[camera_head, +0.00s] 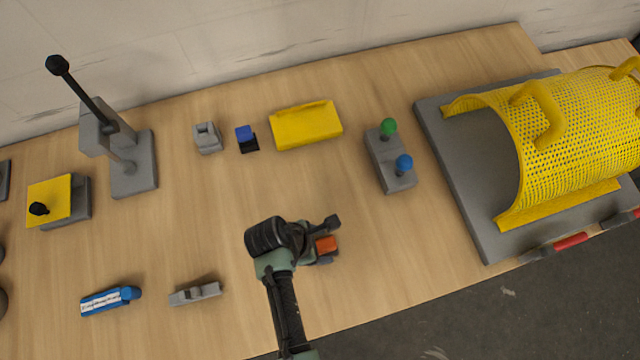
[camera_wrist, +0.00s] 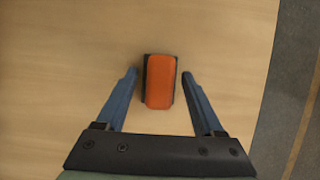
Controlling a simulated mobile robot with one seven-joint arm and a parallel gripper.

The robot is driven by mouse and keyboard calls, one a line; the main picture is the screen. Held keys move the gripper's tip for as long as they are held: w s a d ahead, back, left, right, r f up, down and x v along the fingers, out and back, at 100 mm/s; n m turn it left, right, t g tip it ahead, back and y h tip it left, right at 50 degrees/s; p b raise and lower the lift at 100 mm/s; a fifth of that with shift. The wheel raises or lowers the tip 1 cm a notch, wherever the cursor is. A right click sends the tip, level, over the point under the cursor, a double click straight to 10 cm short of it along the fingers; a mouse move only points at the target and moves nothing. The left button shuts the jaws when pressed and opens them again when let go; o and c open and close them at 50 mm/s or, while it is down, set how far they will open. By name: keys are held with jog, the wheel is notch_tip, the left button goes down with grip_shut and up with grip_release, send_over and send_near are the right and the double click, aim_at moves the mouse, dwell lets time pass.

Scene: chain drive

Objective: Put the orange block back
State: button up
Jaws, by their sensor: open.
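The orange block (camera_head: 326,244) lies on the wooden table near its front edge, just right of my gripper (camera_head: 322,258) and partly covered by it in the head view. In the wrist view the orange block (camera_wrist: 160,82) sits upright in the picture on a dark base, between the two blue fingers of my gripper (camera_wrist: 160,85). The fingers are open, with a gap on each side of the block. Neither finger touches it.
A dark blue-topped holder (camera_head: 246,138), a grey holder (camera_head: 208,138) and a yellow tray (camera_head: 306,125) stand at the back. A grey base with green and blue knobs (camera_head: 390,157) stands right of them. A yellow perforated guard (camera_head: 570,140) fills the right. The table's middle left is clear.

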jog(key=v, duration=1.2)
jog(key=w+a+r+m+t+y, duration=0.3)
jog(key=w+r+m+t, duration=0.45)
jog(key=w+r, duration=1)
jog(key=w+d+r+m+t+y, duration=0.1)
jog(key=w+r+m+t, duration=0.15)
jog(key=r, duration=0.55)
jog(key=w+r+m+t, duration=0.1)
jog(key=w+r+t, duration=0.25)
jog(key=r, duration=0.45)
notch_tip(320, 180, up, 17)
jog(key=s+d+m+t, duration=0.1)
jog(key=d+m+t, duration=0.2)
jog(key=m+t, duration=0.2)
jog(key=s+d+r+m+t, duration=0.1)
jog(key=s+r+m+t, duration=0.1)
jog(key=s+r, duration=0.3)
jog(key=s+d+r+m+t, duration=0.2)
jog(key=s+r+t, duration=0.3)
jog(key=r, duration=0.8)
jog(key=shift+s+d+r+m+p, duration=0.3)
jog(key=shift+s+r+m+p, duration=0.05)
jog(key=shift+s+m, duration=0.45)
jog(key=shift+w+t, duration=0.1)
jog(key=shift+t, duration=0.15)
jog(key=shift+c, duration=0.2)
